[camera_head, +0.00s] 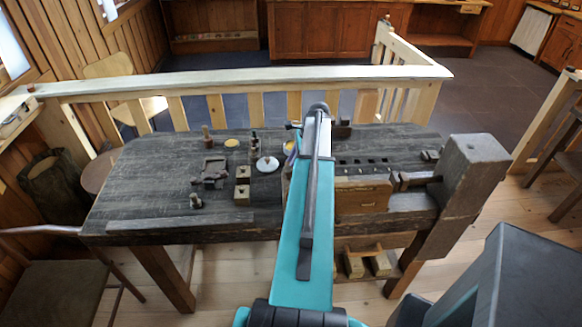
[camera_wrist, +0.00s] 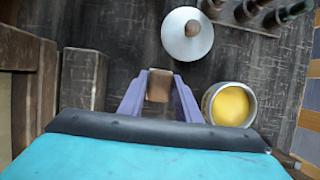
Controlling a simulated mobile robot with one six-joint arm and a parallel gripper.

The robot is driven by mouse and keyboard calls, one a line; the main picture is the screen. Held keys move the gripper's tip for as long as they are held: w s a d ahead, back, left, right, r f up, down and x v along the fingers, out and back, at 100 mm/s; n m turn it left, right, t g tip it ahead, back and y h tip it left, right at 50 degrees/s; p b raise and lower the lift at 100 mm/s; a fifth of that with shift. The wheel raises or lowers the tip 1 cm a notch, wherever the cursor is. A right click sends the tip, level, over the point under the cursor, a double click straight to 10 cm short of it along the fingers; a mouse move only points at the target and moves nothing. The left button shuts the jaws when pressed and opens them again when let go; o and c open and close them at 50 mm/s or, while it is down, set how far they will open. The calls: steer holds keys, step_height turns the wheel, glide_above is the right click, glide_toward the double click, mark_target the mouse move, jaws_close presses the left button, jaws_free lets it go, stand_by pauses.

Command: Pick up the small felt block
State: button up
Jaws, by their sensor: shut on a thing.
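In the wrist view, a small brown block (camera_wrist: 159,86) sits between the purple fingers of my gripper (camera_wrist: 160,93). The fingers are shut on its two sides. I take it for the felt block. I cannot tell whether it touches the bench top below. In the head view my teal arm covers the block and most of my gripper; only a sliver of a purple finger (camera_head: 290,147) shows, over the workbench.
The dark workbench (camera_head: 140,180) holds a pale round lid (camera_wrist: 182,45) with a knob, an open tin with yellow contents (camera_wrist: 231,104) close right of my fingers, and a bottle rack (camera_wrist: 245,13). Wooden blocks (camera_head: 242,194) and a dark square tray (camera_head: 214,172) stand left.

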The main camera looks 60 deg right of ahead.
steer(key=shift+r, duration=0.1)
steer(key=shift+r+b, duration=1.5)
steer(key=shift+r, duration=3.4)
steer(key=o, duration=0.4)
steer(key=c, duration=0.3)
steer(key=shift+w, duration=0.1)
